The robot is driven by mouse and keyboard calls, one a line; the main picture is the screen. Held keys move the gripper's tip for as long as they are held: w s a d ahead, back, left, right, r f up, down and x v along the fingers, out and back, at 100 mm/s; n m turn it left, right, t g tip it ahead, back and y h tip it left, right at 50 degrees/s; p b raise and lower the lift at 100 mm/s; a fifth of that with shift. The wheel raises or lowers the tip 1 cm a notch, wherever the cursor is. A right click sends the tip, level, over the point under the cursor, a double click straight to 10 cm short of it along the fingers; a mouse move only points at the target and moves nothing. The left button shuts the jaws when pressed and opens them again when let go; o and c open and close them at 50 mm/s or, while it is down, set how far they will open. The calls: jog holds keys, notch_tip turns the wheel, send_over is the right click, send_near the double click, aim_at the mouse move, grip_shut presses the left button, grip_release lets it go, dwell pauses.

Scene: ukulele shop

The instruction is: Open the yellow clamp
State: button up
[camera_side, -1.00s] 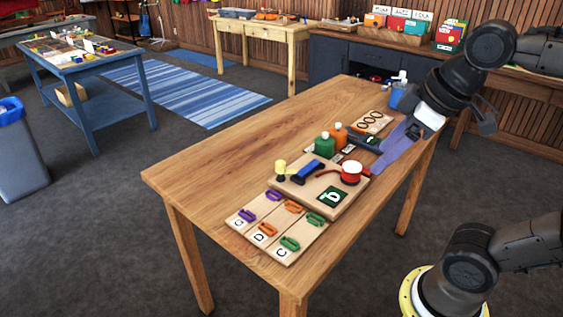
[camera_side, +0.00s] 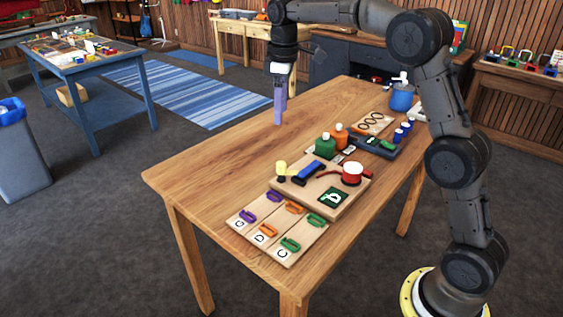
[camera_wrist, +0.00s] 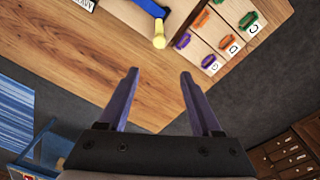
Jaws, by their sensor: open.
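The yellow clamp (camera_side: 281,168) stands at the left end of a wooden board (camera_side: 318,203) on the table; its yellow part looks upright, and its dark base is small and hard to make out. In the wrist view its yellow end (camera_wrist: 159,41) shows at the top middle, just beyond the fingertips in the picture. A blue-handled clamp (camera_side: 307,172) lies close beside it, also seen in the wrist view (camera_wrist: 150,8). My gripper (camera_side: 278,121) points down with purple fingers, above the table behind the board. In the wrist view my gripper (camera_wrist: 160,74) is open and empty.
A lettered panel (camera_side: 262,242) with coloured capos lies in front. The table's left part (camera_side: 210,170) is clear.

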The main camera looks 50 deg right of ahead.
aim_at(282, 163)
jog(key=shift+g, duration=0.3)
jog(key=f, duration=1.1)
jog(key=d+f, duration=0.1)
jog(key=f, duration=0.5)
jog(key=shift+w, duration=0.25)
grip_shut()
